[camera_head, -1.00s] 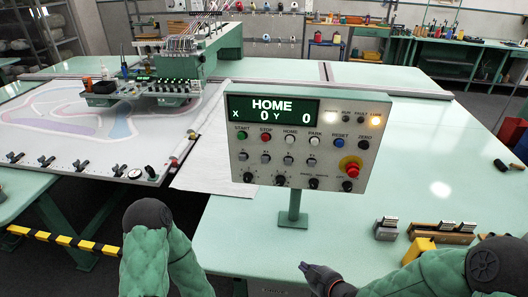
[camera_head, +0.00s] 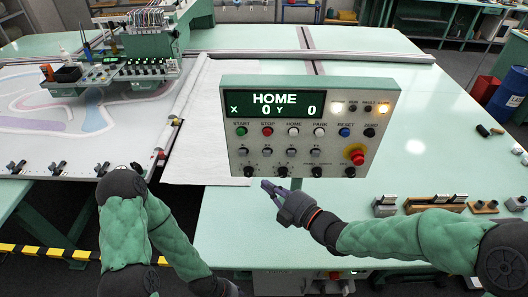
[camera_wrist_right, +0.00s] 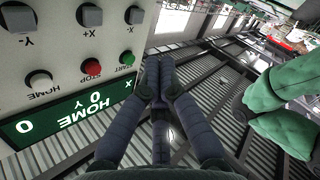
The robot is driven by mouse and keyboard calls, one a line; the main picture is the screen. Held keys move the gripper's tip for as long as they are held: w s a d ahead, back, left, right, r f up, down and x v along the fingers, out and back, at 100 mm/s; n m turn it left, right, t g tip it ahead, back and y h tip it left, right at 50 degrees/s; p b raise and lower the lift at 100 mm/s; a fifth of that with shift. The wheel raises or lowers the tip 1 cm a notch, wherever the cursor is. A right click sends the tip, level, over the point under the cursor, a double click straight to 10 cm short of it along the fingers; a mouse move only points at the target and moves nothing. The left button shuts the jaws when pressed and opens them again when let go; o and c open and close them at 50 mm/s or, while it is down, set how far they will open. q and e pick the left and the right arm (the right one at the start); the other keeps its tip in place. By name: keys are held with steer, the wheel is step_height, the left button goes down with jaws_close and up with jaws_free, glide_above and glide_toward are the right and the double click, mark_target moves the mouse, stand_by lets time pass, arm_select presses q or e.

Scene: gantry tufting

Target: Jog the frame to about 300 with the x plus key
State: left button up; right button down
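The control panel (camera_head: 384,100) stands on the table; its screen (camera_head: 274,104) reads HOME, X 0, Y 0. The x plus key (camera_head: 267,152) is the second grey key in the row under the coloured buttons; it also shows in the right wrist view (camera_wrist_right: 90,15). My right gripper (camera_head: 265,185) is just below the panel's lower left edge, apart from the keys. In the right wrist view its fingers (camera_wrist_right: 158,62) are together and empty, beside the panel. The frame (camera_head: 90,138) with printed cloth lies at left.
A red emergency stop (camera_head: 357,157) sits at the panel's lower right. The tufting head (camera_head: 120,75) stands over the frame. Small blocks (camera_head: 435,204) lie on the table at right. A blue drum (camera_head: 510,95) stands far right.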

mark_target(267, 153)
steer(key=shift+w, duration=0.15)
steer(key=w, duration=0.8)
steer(key=shift+w+p, duration=0.3)
steer(key=shift+p, duration=0.15)
steer(key=shift+w, duration=0.2)
stand_by(1.1)
steer(key=shift+w+b, duration=0.2)
steer(key=shift+b, duration=0.1)
